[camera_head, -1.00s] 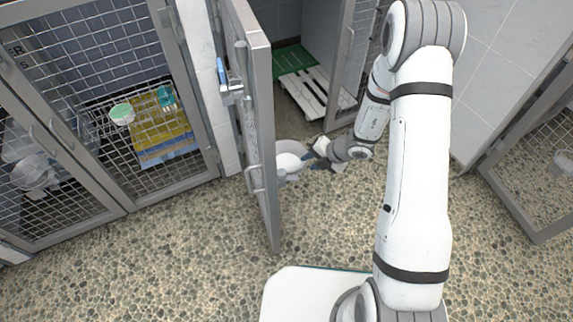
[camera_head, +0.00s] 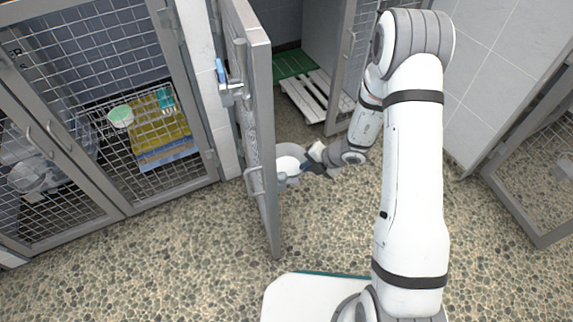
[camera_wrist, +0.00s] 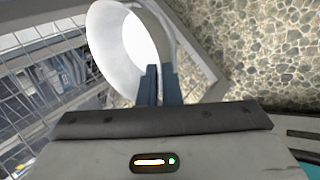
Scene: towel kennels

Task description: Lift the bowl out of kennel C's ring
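The bowl (camera_head: 288,163) is a pale grey-white round bowl beside the open kennel door (camera_head: 262,130), partly hidden by the door's edge. In the wrist view the bowl (camera_wrist: 112,45) is large and tilted, with its bright inside showing. My gripper (camera_head: 308,170) is at the bowl's right side. In the wrist view its two dark blue fingers (camera_wrist: 161,75) are close together with the bowl's rim between them, so it looks shut on the rim. I cannot make out the ring clearly, nor whether the bowl still touches it.
The open door stands close left of the bowl. Behind it, a white slatted pallet (camera_head: 308,98) and a green mat (camera_head: 296,63) lie in the kennel. A closed mesh kennel at left holds a yellow towel (camera_head: 160,135) and a green-topped tub (camera_head: 121,117). The pebbled floor in front is clear.

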